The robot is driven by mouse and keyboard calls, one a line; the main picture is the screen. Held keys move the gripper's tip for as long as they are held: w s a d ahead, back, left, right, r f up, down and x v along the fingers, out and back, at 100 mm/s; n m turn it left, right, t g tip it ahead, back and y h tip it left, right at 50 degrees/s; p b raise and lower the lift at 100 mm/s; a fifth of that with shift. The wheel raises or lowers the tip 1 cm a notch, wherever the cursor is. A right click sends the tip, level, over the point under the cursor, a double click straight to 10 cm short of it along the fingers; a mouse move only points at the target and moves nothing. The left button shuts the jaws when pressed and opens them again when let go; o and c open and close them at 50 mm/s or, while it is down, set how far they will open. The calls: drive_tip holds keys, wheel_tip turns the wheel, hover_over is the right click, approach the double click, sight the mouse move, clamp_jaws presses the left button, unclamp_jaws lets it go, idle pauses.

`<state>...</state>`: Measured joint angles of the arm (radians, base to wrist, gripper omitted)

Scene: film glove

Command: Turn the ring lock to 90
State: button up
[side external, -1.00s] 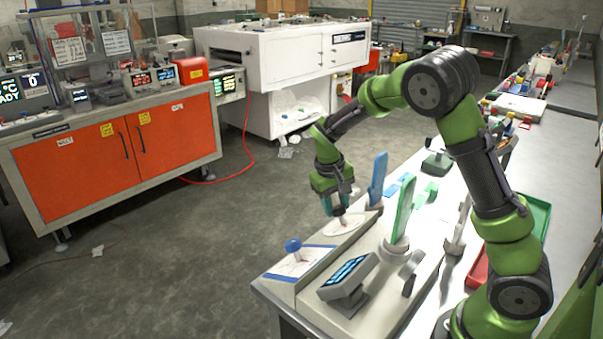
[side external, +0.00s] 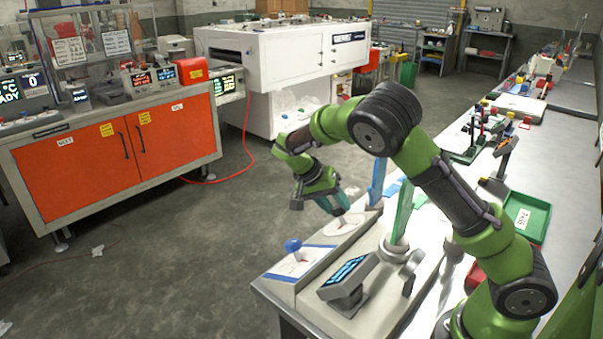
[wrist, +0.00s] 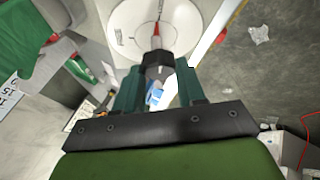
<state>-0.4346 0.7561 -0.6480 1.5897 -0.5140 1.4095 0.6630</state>
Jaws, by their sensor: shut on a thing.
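A white round dial plate (side external: 346,226), which looks like the ring lock, lies on the near console. In the wrist view the plate (wrist: 190,17) is at the top, with a red pointer (wrist: 156,30) running up from a dark grip piece (wrist: 155,58). My gripper (side external: 341,207) is tilted, its green fingers slanting down and right to the plate. In the wrist view my gripper (wrist: 156,74) has its fingers on either side of the dark grip piece and is shut on it. The fingers hide much of the piece, and no scale numbers are readable.
A blue ball knob (side external: 292,245) stands in front of the plate. A blue lever (side external: 377,181) stands close to its right, with a green lever (side external: 401,213) and a tilted display (side external: 348,278) nearer. A green tray (side external: 527,214) lies farther right.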

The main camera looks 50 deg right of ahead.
drive_tip(key=shift+m, duration=0.5)
drive_tip(key=o, duration=1.1)
drive_tip(key=shift+c, duration=0.2)
drive_tip(key=v, duration=1.6)
drive_tip(key=shift+w+a+r, duration=0.2)
drive_tip(key=shift+w+a, duration=0.05)
drive_tip(key=shift+w, duration=0.15)
